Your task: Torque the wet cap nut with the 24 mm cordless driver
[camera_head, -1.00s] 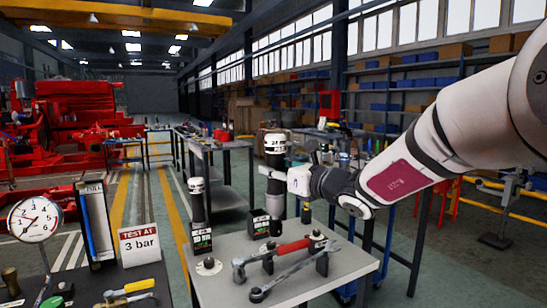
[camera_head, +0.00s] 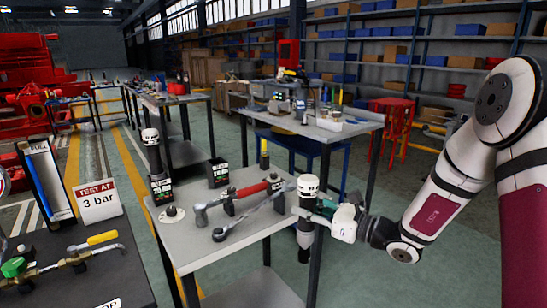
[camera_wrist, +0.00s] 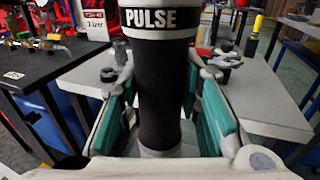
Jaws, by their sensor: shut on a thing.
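My gripper (camera_head: 328,208) is shut on a cordless driver (camera_head: 306,213), which has a white, marked top and a black body. It hangs nearly upright at the right edge of the grey tool table (camera_head: 180,240). In the wrist view, the driver's black body (camera_wrist: 160,95), with a band reading PULSE, sits between the green pads of my gripper (camera_wrist: 165,125). Its lower end is hidden there. The size marking is too small to read surely. I cannot pick out the wet cap nut in these views.
A similar driver (camera_head: 151,150) stands at the table's left, near a black block with a display (camera_head: 218,173). A red-handled wrench (camera_head: 252,190) and a steel wrench (camera_head: 245,221) lie on supports. Left is a bench with brass fittings (camera_head: 65,260) and a 3 bar sign (camera_head: 98,200).

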